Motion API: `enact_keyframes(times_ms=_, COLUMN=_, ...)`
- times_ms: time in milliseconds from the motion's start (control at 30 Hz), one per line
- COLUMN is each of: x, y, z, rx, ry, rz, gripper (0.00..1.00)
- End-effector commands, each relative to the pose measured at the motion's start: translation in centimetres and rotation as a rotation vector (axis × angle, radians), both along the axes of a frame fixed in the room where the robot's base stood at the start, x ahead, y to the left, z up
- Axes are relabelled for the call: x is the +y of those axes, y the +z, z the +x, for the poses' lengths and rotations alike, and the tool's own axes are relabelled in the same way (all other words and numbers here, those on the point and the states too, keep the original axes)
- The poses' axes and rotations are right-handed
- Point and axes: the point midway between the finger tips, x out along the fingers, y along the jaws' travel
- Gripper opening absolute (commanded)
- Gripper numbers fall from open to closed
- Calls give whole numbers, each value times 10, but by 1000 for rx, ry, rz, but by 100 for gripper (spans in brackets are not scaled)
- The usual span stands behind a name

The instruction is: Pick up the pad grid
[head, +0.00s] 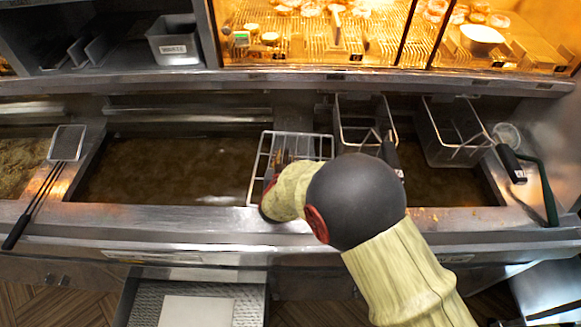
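A light metal wire grid (302,137), which looks like the pad grid, shows over the dark oil of the middle fryer vat (160,170). Its lower right part is hidden behind my arm. My gripper (279,163) is at the grid, its dark fingers seen small against the wires. My wrist and the dark round joint cover most of it. I cannot tell whether the fingers are closed on a wire or only beside it.
Two wire fry baskets (437,150) hang in the vat to the right, with black handles. A skimmer (67,143) lies across the left divider. A steel ledge (180,216) runs along the front. An open drawer (140,300) is below. A lit warming cabinet (300,35) stands behind.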

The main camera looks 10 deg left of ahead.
Motion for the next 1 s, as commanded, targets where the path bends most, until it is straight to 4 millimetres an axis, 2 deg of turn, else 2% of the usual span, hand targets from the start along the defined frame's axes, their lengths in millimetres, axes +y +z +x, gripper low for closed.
enact_keyframes(times_ms=500, x=0, y=0, z=0, rx=0, ry=0, rz=0, gripper=0)
enact_keyframes(times_ms=1000, x=0, y=0, z=0, rx=1, ry=0, rz=0, gripper=0)
